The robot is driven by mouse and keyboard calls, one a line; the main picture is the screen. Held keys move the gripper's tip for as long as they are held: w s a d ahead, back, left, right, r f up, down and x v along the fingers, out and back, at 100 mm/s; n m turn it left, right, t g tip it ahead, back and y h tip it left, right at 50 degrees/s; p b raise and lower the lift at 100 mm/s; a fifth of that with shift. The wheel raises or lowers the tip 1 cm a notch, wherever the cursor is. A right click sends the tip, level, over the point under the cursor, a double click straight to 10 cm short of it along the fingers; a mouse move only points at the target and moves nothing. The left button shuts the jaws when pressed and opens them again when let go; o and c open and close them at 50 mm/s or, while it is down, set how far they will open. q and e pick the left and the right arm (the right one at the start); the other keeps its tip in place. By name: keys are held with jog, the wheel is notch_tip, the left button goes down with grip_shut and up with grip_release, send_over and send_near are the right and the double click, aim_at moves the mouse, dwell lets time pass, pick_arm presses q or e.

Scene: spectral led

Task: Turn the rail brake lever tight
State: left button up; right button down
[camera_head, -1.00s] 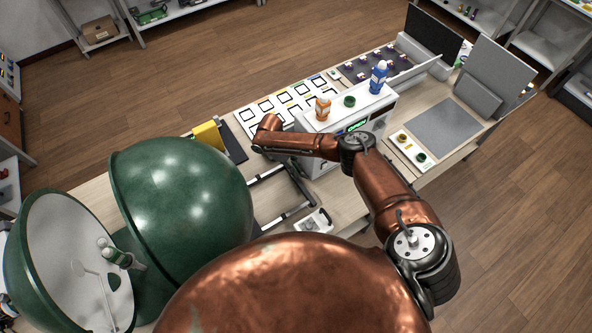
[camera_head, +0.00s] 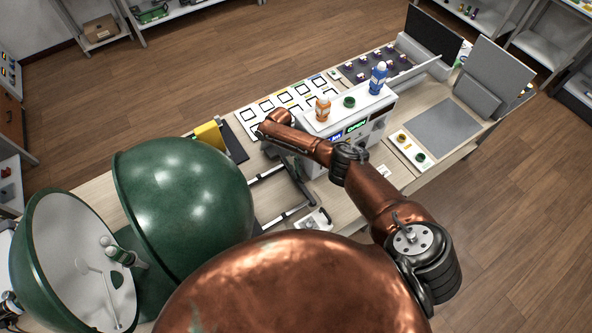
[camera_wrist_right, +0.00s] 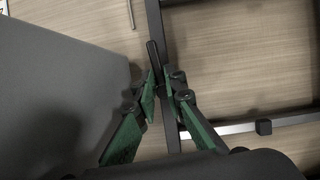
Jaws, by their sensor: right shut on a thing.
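The rail brake lever (camera_wrist_right: 152,55) is a thin dark bar in the right wrist view, beside a dark rail (camera_wrist_right: 154,20). My right gripper (camera_wrist_right: 159,88) has green-padded fingers closed around the lever's near part. The lever's far end sticks out past the fingertips. In the head view the rail frame (camera_head: 298,211) lies on the table below my right forearm, and the lever is too small to make out there. My left gripper is not in view.
A white instrument box (camera_head: 345,117) with green and blue displays stands close to my right forearm, with orange and blue bottles on top. A large open green sphere (camera_head: 182,195) stands at the left. A grey block fills the left of the wrist view (camera_wrist_right: 55,95).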

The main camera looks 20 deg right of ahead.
jog(key=shift+w, duration=0.1)
dwell(0.4)
jog(key=c, duration=2)
grip_release()
jog(key=shift+r, duration=0.1)
jog(key=v, duration=1.1)
jog(key=shift+w+r, duration=0.15)
jog(key=shift+r, duration=0.2)
